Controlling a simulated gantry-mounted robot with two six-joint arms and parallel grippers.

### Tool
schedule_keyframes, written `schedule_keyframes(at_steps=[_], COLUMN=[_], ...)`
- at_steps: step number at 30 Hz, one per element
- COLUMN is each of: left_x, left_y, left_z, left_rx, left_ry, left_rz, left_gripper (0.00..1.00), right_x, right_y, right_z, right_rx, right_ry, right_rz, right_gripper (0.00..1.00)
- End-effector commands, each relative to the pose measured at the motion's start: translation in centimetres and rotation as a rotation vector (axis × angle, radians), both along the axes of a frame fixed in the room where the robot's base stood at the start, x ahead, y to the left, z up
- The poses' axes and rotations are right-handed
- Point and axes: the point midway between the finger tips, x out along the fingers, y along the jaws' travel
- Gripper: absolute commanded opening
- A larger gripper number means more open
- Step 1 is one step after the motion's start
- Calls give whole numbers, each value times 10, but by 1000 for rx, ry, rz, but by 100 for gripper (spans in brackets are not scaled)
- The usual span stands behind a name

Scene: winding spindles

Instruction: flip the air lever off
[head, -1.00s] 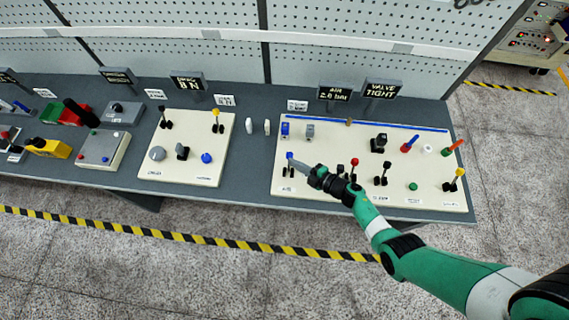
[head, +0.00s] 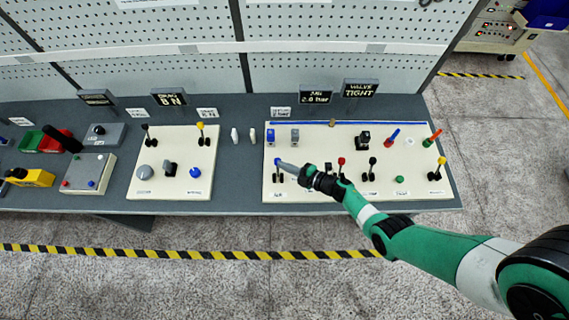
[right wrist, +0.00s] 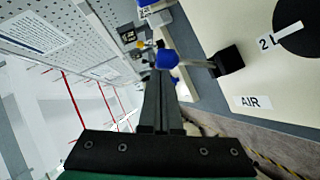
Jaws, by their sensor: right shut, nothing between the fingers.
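The air lever has a blue knob (head: 278,161) and stands at the left front of the right-hand cream panel (head: 330,198). In the right wrist view its blue knob (right wrist: 167,58) sits on a pale stalk tilted out from a black base, above an AIR label (right wrist: 255,102). My right gripper (head: 284,166) is shut and empty, its fingertips close to the knob. In the right wrist view the shut fingers (right wrist: 160,78) point at the knob and overlap its near side; I cannot tell whether they touch. My left gripper is not in view.
An AIR display (head: 316,96) reads about 2.0 bar, beside a VALVE TIGHT display (head: 361,89). A red-knobbed lever (head: 341,162) and a black-knobbed lever (head: 372,162) stand right of the gripper. Another panel (head: 150,190) with knobs lies to the left.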

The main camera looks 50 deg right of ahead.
Motion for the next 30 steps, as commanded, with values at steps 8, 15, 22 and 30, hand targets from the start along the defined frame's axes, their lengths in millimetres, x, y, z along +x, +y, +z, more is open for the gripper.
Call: schedule_keyframes(at_steps=[8,15,22,30], left_x=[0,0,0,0], left_y=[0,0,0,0], left_z=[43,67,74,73], left_rx=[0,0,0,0], left_ry=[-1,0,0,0], left_rz=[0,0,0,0], left_gripper=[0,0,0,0], right_x=[-23,-77,-105,-108], right_y=[19,10,7,8], right_z=[31,47,53,53], right_rx=[2,3,2,2], right_ry=[2,1,-1,1], right_rz=[8,5,9,13], right_gripper=[0,0,0,0])
